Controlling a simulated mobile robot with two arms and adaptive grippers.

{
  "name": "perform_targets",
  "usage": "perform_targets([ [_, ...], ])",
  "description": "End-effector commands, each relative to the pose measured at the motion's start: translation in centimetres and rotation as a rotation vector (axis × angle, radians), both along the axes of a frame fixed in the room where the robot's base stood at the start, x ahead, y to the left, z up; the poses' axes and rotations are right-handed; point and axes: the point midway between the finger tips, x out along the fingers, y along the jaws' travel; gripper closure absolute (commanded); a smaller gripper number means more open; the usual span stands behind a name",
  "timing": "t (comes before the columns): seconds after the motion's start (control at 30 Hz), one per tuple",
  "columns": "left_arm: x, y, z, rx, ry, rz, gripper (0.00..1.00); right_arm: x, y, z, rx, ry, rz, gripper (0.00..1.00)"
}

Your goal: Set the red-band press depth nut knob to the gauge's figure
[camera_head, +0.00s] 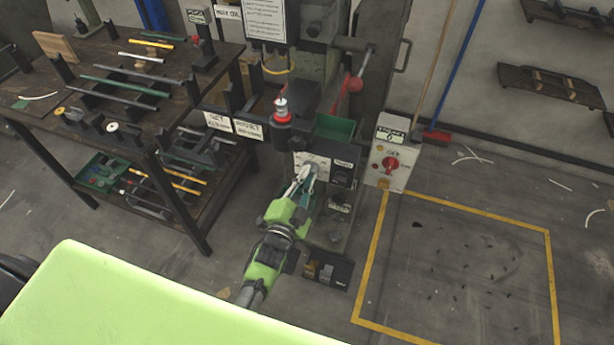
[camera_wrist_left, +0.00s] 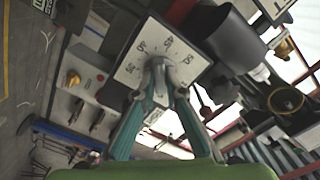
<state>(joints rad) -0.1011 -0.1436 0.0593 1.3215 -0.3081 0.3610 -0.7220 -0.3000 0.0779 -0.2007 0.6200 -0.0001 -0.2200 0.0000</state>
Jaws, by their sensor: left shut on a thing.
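The fingers hide most of the knob and any pointer. My right gripper is not in view.
A workbench (camera_head: 130,75) with rods and tools stands at left. A control box (camera_head: 388,165) with a red knob (camera_head: 389,163) is right of the press. A yellow-taped floor area (camera_head: 460,265) lies at right, with mostly clear floor. Brooms lean on the back wall.

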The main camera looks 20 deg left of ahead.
Motion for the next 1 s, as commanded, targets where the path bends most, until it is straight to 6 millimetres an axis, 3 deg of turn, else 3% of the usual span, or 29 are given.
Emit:
perform_targets([
  [0.03, -0.1, 0.0, -0.2, -0.001, 0.005, 0.000, 0.86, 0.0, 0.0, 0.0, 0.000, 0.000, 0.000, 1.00],
  [0.1, -0.1, 0.0, -0.2, -0.001, 0.004, 0.000, 0.72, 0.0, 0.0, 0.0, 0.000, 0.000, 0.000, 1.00],
  [0.57, -0.9, 0.0, -0.1, -0.001, 0.002, -0.001, 0.72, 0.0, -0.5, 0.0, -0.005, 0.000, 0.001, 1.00],
  [1.0, -9.2, 0.3, -0.2, -0.002, 0.006, 0.000, 0.72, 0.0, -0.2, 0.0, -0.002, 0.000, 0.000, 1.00],
])
